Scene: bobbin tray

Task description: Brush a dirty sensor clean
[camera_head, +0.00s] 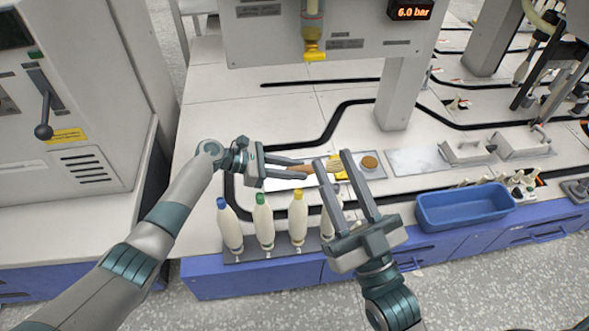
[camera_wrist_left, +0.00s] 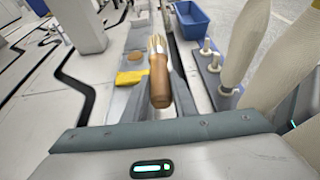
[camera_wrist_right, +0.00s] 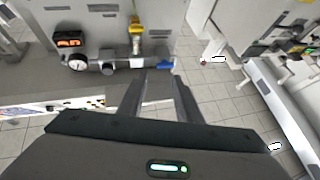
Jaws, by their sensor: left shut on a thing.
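My left gripper (camera_head: 306,169) is shut on the wooden handle of a brush (camera_head: 298,168), held roughly level above the bench. The brush also shows in the left wrist view (camera_wrist_left: 160,78), its brown handle towards me and its metal collar and pale bristles pointing away. A round brown-topped piece (camera_head: 369,162), possibly the dirty sensor, sits on a grey plate just right of the bristles. My right gripper (camera_head: 334,158) is open and empty; its fingers partly cover the brush end in the head view. In the right wrist view its fingers (camera_wrist_right: 160,85) are apart with nothing between them.
A yellow pad (camera_head: 342,174) lies beside the brush. Several white bobbins (camera_head: 265,226) with coloured tops stand in a rack at the bench's front edge. A blue bin (camera_head: 465,207) is at right. A grey post (camera_head: 402,95) and overhead machine housing (camera_head: 330,40) stand behind.

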